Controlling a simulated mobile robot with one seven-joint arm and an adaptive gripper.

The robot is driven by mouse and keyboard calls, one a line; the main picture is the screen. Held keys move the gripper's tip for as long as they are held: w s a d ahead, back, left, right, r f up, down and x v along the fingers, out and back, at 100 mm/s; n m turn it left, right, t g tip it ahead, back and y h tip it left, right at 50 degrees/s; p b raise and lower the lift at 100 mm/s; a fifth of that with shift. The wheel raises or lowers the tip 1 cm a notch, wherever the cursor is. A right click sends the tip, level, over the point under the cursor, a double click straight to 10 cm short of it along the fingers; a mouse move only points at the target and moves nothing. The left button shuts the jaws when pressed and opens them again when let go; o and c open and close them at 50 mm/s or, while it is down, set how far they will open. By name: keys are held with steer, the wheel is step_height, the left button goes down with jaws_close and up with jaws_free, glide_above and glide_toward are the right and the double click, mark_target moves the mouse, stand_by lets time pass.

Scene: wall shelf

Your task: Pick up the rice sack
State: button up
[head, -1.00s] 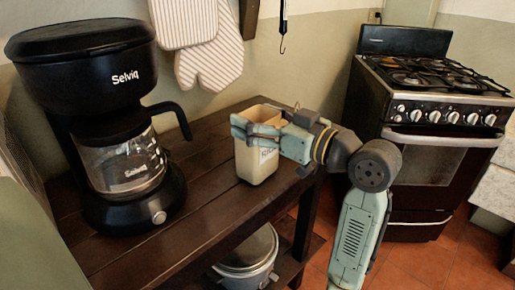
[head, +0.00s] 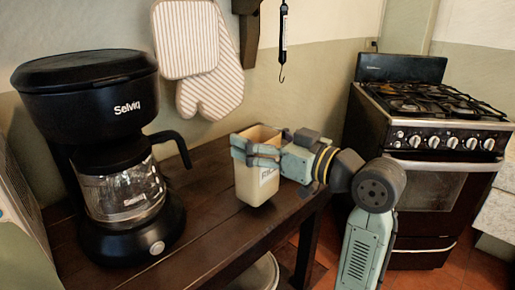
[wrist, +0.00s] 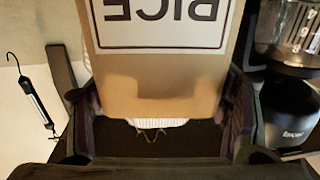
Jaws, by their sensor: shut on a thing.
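The rice sack shows as a beige, tapered, open-topped box (head: 258,183) with a RICE label, at the right end of the dark wooden table in the head view. My gripper (head: 258,146) reaches in from the right and is shut on its upper part, one finger across the near face. In the wrist view the box (wrist: 155,80) fills the upper middle, its label upside down, between the two fingers (wrist: 160,118). The box is about upright. Its base is at or slightly above the table top; I cannot clearly see a gap.
A black coffee maker (head: 92,90) with a glass jug stands on the table (head: 205,225) at left. Striped oven mitts (head: 190,45) and a hook scale (head: 283,38) hang on the wall. A black stove (head: 430,175) stands right, beyond my arm. A pot (head: 262,275) sits below.

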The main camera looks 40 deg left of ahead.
steer(key=s+d+r+b, duration=0.2)
steer(key=s+d+r, duration=0.1)
steer(key=s+d, duration=0.7)
steer(key=shift+s+d+r, duration=0.15)
steer(key=shift+s+d, duration=0.2)
steer(key=shift+s, duration=0.65)
